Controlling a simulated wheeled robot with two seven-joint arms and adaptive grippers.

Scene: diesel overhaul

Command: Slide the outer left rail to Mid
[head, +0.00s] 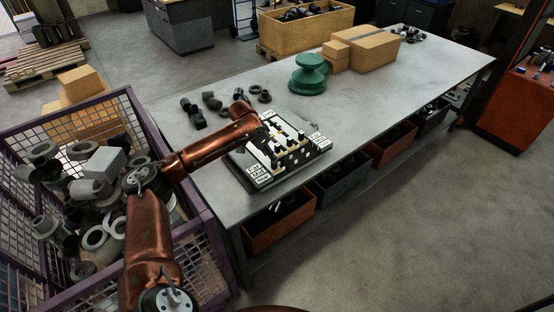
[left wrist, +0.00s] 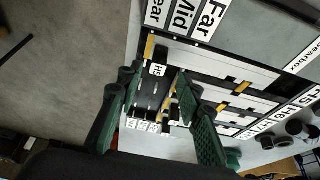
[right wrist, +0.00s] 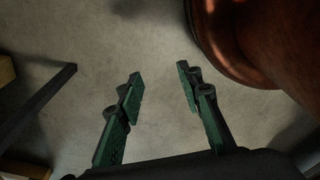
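The rail board (head: 235,155) lies on the bench, with Far, Mid and Near labels (head: 257,172) at its front left corner. Its black and white sliders stand up along pale rails. My left gripper (head: 260,130) is over the board. My right gripper (right wrist: 160,92) is open and empty above the floor.
A purple mesh crate (head: 215,245) of metal parts stands left of the bench (head: 420,85). Dark fittings (head: 210,100) lie behind the board. A green part (head: 308,75) and cardboard boxes (head: 362,50) stand farther back. The bench's right part has bare room.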

